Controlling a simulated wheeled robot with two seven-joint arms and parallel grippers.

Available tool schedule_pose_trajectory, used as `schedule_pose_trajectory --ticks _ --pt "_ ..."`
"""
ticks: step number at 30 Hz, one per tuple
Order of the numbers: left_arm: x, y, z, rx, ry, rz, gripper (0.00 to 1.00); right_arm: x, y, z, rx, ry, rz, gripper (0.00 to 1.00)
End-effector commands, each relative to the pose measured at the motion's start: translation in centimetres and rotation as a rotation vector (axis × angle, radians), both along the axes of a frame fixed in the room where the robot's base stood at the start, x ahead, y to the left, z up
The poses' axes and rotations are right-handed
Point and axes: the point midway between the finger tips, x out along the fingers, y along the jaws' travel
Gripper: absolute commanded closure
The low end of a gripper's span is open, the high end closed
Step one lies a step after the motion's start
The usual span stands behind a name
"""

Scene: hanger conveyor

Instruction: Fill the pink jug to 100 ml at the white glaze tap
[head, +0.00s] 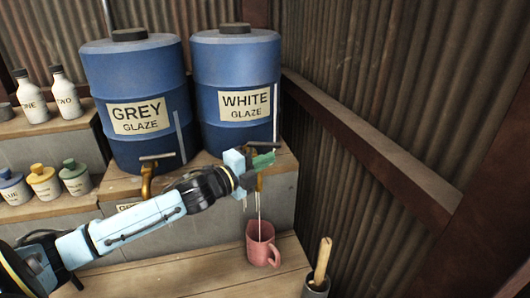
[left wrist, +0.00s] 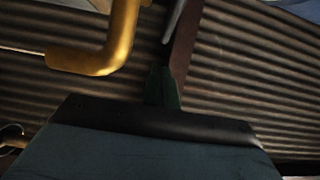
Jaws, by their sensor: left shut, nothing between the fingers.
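The pink jug (head: 258,250) stands upright on the lower wooden shelf, below the white glaze tap (head: 260,184), its handle toward the front right. A thin pale stream runs from the tap down into the jug. The level inside cannot be read. The blue drum labelled white glaze (head: 235,75) stands above. My left gripper (head: 263,160) is shut and empty at the tap's top, where it hides the lever in the head view. In the left wrist view a brass spout (left wrist: 112,45) and the green fingertips (left wrist: 163,88) show. My right gripper is out of view.
The grey glaze drum (head: 138,85) and its brass tap (head: 148,178) stand left of the white one. Small bottles (head: 43,182) line the shelves at left. A holder with a wooden-handled tool (head: 322,262) is right of the jug. A corrugated wall closes the right side.

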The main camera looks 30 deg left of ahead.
Motion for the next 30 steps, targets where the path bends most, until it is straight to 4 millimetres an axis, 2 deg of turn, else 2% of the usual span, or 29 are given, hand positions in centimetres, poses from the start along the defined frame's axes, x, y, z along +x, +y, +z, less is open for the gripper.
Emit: schedule_pose_trajectory --ticks 3,9,22,30 --pt "1.5 1.1 0.2 0.003 -0.001 0.004 1.0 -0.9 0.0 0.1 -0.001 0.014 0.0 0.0" --pt "2.8 1.8 0.0 0.002 0.0 0.002 1.0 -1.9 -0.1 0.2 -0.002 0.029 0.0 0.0" --pt "3.0 1.9 0.0 0.0 0.001 0.005 1.0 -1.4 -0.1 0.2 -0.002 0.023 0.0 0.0" --pt "3.6 1.7 0.1 -0.002 0.0 0.103 1.0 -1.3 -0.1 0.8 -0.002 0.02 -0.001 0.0"
